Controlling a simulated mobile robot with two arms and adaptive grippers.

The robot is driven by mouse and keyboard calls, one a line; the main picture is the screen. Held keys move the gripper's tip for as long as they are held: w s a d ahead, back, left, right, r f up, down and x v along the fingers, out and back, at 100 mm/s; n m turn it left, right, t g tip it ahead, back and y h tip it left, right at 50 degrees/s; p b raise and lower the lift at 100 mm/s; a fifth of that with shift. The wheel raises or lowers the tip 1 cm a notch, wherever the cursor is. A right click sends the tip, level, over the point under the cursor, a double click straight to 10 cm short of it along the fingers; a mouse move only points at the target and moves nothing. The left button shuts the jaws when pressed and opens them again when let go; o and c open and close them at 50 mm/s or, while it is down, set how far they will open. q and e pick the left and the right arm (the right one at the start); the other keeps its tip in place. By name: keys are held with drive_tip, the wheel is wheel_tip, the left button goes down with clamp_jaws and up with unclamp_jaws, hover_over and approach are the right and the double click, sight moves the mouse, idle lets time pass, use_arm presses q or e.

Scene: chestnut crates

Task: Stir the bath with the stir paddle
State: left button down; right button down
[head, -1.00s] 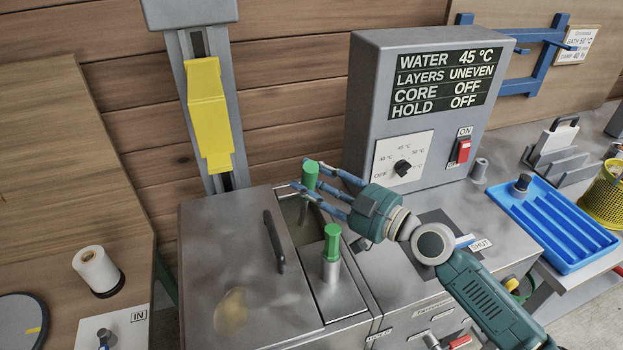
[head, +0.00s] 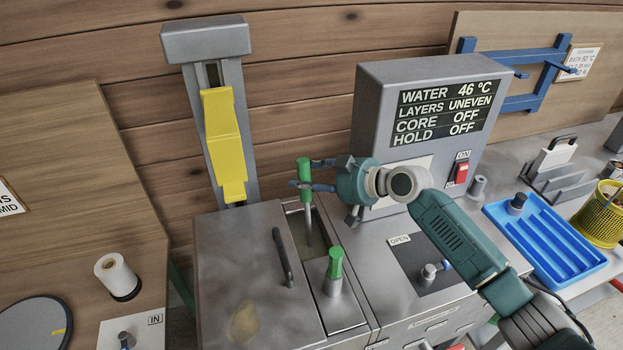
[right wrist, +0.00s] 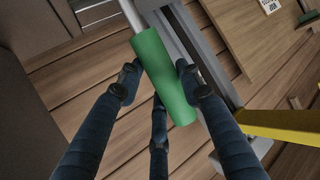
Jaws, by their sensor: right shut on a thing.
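The stir paddle has a green handle (head: 304,171) and a thin grey shaft. My right gripper (head: 303,174) is shut on the handle, with fingers on both sides of it. The paddle stands nearly upright, and its shaft runs down into the narrow opening of the grey bath (head: 225,245). The paddle's lower end is hidden in the opening. In the right wrist view, the green handle (right wrist: 165,78) lies between my fingers and the shaft runs off at the top. My left gripper is not in view.
A second green-handled piece (head: 335,263) stands in a grey socket close to the opening. A dark lid handle (head: 283,257) lies to its left. Behind stands the control box (head: 370,115), reading water 46 °C, layers uneven. A blue tray (head: 545,238) is at right.

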drive_tip(key=shift+w+a+f+m+g+h, duration=0.2)
drive_tip(key=shift+w+g, duration=0.1)
drive_tip(key=shift+w, duration=0.15)
drive_tip(key=shift+w+a+f+m+g+h, duration=0.1)
drive_tip(key=shift+w+a+g+h, duration=0.1)
drive_tip(key=shift+w+g, duration=0.15)
drive_tip(key=c, duration=1.2)
unclamp_jaws()
drive_tip(key=shift+w+a, duration=0.1)
drive_tip(key=shift+w, duration=0.05)
drive_tip(key=shift+o, duration=0.2)
drive_tip(key=v, duration=1.2)
drive_tip(key=shift+f, duration=0.15)
